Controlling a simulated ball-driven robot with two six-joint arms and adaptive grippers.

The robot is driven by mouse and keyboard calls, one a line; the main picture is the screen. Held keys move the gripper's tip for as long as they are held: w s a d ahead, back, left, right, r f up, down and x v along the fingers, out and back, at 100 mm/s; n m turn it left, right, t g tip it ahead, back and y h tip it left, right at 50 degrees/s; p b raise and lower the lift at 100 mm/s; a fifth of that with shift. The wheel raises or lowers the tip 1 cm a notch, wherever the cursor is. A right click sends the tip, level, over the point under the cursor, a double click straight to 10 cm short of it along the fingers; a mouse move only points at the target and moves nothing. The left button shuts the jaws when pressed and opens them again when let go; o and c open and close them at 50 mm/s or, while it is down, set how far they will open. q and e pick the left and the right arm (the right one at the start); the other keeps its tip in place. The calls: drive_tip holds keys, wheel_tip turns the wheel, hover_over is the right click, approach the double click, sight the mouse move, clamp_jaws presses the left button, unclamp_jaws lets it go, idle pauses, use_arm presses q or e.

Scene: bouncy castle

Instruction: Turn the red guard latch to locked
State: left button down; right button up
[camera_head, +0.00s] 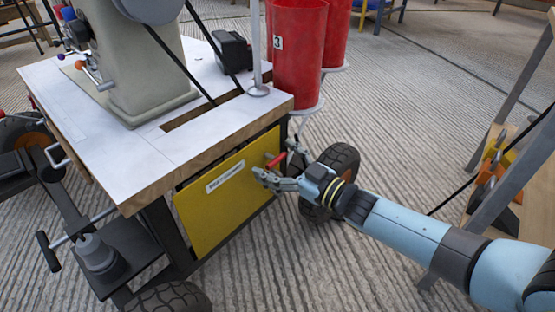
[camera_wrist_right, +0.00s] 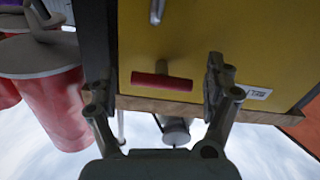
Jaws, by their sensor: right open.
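The red guard latch (camera_head: 277,160) is a short bar on the yellow guard panel (camera_head: 207,218) of the workbench. In the right wrist view the latch (camera_wrist_right: 162,81) lies nearly level across the picture, with a dark stem at its middle. My right gripper (camera_head: 274,163) is open in front of the panel, with a finger on either side of the latch. My left gripper is out of view.
The white-topped workbench (camera_head: 85,125) carries a grey machine (camera_head: 145,75) and has wheels. Red bins (camera_head: 297,50) stand just behind the latch corner. A wheel (camera_head: 340,160) is beside my right gripper. Shelving (camera_head: 505,200) stands at the right, with open floor between.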

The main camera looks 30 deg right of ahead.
drive_tip(key=v, duration=1.1)
drive_tip(key=shift+s+d, duration=0.15)
drive_tip(key=shift+s, duration=0.15)
